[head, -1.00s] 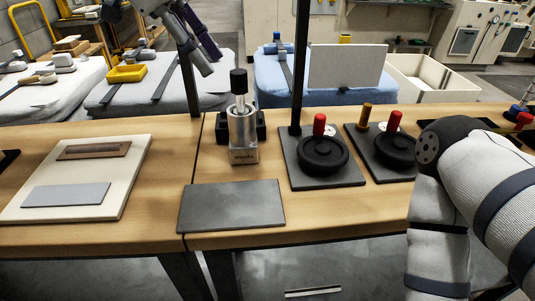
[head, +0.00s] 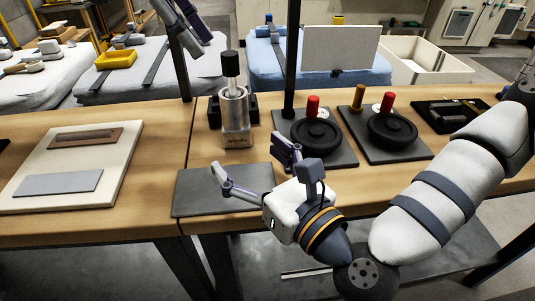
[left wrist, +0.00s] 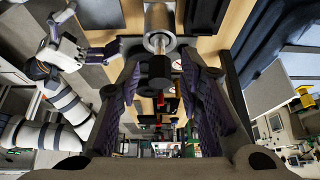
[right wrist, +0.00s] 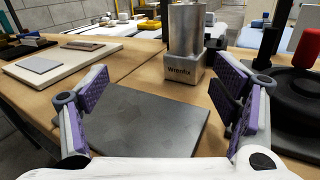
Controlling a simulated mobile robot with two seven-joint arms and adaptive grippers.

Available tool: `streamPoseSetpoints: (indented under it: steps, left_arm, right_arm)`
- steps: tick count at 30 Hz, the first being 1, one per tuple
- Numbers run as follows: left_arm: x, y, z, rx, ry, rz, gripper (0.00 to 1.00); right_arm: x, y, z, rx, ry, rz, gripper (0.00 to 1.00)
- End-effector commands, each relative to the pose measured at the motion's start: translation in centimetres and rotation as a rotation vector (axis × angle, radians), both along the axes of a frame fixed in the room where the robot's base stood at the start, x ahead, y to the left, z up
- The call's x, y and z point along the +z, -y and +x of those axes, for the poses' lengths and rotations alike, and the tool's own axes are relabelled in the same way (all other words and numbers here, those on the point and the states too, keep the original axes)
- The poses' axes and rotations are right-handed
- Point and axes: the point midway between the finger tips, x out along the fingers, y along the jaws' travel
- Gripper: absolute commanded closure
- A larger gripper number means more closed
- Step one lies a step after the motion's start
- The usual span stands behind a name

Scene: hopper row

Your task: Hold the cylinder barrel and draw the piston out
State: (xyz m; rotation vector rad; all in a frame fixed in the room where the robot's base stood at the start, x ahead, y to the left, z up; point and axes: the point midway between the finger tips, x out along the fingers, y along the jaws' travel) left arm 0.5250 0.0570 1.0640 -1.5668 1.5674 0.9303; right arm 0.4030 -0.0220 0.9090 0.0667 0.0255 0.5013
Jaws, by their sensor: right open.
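The metal cylinder barrel (head: 235,108) stands upright on the bench, on a square labelled base. It also shows in the right wrist view (right wrist: 185,30). The piston's black knob (head: 231,62) tops a short rod above the barrel; it also shows in the left wrist view (left wrist: 159,70). My left gripper (head: 190,24) is partly cut off at the top of the head view. In the left wrist view its fingers are spread, with the knob seen between them, apparently not touched. My right gripper (head: 248,157) is open and empty in front of the barrel, above the dark plate.
A dark flat plate (head: 190,194) lies in front of the barrel. Black blocks (head: 214,114) stand behind it. Handwheels (head: 315,135) with red handles sit to the right, near a dark upright post (head: 290,70). A pale board (head: 117,178) lies to the left.

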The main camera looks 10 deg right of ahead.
Motion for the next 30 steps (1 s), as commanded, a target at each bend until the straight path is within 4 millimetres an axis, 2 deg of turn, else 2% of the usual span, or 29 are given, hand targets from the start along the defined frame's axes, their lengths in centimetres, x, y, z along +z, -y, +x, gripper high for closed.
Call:
streamPoseSetpoints:
  steps: [2, 5, 8, 15, 19, 24, 30]
  left_arm:
    - [0.0, 0.0, 0.0, 0.000, 0.000, 0.000, 0.67]
    - [0.0, 0.0, 0.0, 0.000, 0.001, 0.000, 0.67]
    - [0.1, 0.0, 0.0, 0.000, 0.001, 0.000, 0.67]
    - [0.0, 0.0, 0.0, 0.000, 0.001, 0.000, 0.67]
    - [0.0, 0.0, 0.0, 0.000, 0.001, 0.000, 0.67]
    - [0.0, 0.0, 0.0, 0.000, 0.001, 0.000, 0.67]
    - [0.0, 0.0, 0.0, 0.000, 0.001, 0.000, 0.67]
  right_arm:
    - [-0.2, 1.7, 0.7, -0.071, 0.024, -0.037, 0.19]
    - [-0.2, 2.4, 1.5, -0.110, 0.041, -0.060, 0.19]
    - [-0.2, 1.9, 3.0, -0.114, 0.045, -0.063, 0.19]
    - [-0.1, -0.5, 8.5, -0.111, 0.045, -0.062, 0.19]
    - [-0.2, -1.4, 10.7, -0.110, 0.041, -0.060, 0.19]
    - [-0.2, -2.0, 12.1, -0.109, 0.039, -0.060, 0.19]
    - [-0.2, -2.1, 12.2, -0.108, 0.037, -0.059, 0.19]
